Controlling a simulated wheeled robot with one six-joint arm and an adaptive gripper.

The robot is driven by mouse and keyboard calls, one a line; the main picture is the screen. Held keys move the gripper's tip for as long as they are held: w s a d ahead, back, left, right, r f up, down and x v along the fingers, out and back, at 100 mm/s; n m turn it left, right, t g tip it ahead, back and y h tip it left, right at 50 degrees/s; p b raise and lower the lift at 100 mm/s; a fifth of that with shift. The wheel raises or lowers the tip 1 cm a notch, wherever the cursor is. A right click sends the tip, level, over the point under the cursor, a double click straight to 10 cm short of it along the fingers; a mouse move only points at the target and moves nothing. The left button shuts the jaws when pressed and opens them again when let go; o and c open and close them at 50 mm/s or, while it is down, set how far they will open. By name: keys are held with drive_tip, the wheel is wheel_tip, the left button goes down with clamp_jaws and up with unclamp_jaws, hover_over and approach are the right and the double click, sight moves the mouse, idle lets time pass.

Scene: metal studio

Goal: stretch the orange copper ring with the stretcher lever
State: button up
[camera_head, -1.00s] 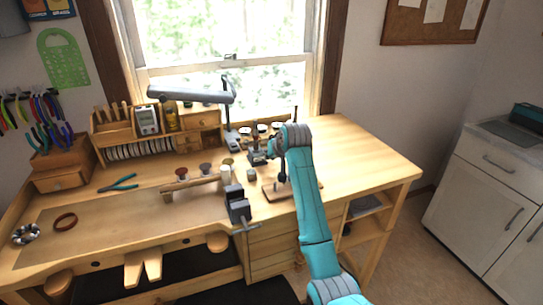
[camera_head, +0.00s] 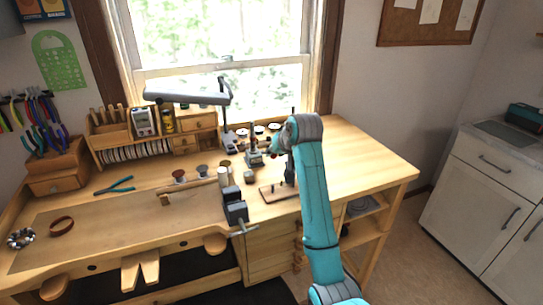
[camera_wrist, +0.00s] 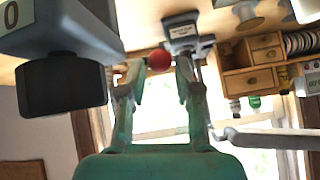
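The ring stretcher (camera_head: 254,158) stands on the right half of the bench, a small dark device; its grey base (camera_wrist: 183,32) shows in the wrist view. A red ball knob (camera_wrist: 159,60), seemingly the lever's end, is beside it. My gripper (camera_wrist: 158,72) is open. Its two teal fingers stand apart on either side of the knob in the picture; I cannot tell whether they touch it. In the head view my gripper (camera_head: 276,147) is small and partly hidden by my arm. I cannot make out the orange copper ring on the stretcher. A brown ring-shaped band (camera_head: 61,225) lies at the bench's left.
A large grey and black body (camera_wrist: 60,60) fills the wrist view's upper left, close to the fingers. A wooden board with a post (camera_head: 270,194) and a dark vise (camera_head: 235,208) stand nearer the front. A lamp (camera_head: 190,98) reaches over the bench. The bench's right end is clear.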

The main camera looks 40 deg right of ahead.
drive_tip(key=shift+v, duration=2)
